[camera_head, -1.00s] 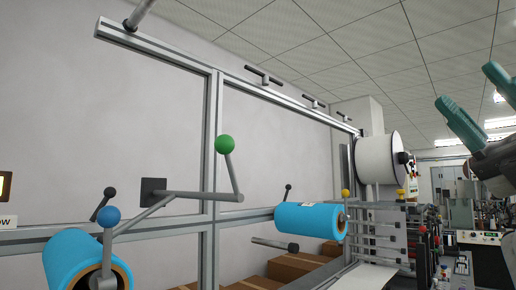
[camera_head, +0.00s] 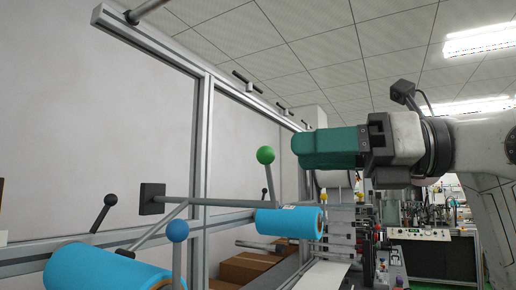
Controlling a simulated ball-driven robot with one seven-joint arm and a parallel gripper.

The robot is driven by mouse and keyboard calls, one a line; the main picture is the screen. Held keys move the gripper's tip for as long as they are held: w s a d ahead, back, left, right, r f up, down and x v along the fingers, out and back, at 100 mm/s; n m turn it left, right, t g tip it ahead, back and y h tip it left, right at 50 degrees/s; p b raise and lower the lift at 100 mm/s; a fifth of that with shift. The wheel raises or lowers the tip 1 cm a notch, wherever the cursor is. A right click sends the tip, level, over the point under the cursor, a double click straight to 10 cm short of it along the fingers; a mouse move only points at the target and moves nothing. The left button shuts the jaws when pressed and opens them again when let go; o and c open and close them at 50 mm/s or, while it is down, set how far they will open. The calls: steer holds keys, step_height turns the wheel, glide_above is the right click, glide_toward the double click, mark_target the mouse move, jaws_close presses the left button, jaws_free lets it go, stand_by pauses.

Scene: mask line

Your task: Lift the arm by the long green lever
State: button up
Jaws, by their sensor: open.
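The long lever with a round green knob (camera_head: 265,155) stands near the middle of the view. Its thin grey rod runs from the knob down to the end of a long horizontal bar (camera_head: 225,202), which reaches left to a dark square mount on the frame. My gripper (camera_head: 298,150) comes in from the right, its teal fingers pointing left at about the knob's height. In the picture a small gap shows between the fingertips and the knob. The gripper is open and holds nothing; the fingers overlap, so the space between them is hidden.
A blue roll (camera_head: 287,221) sits just below the lever. Another blue roll (camera_head: 95,270), a blue-knobbed lever (camera_head: 177,232) and a black-knobbed lever (camera_head: 106,208) are at lower left. An aluminium frame post (camera_head: 202,150) stands left of the green knob. Brown boxes (camera_head: 248,266) lie below.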

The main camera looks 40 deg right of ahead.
mark_target(265, 161)
steer(key=p+x, duration=0.1)
steer(key=x, duration=0.6)
steer(key=shift+c, duration=0.2)
jaws_close()
stand_by(0.4)
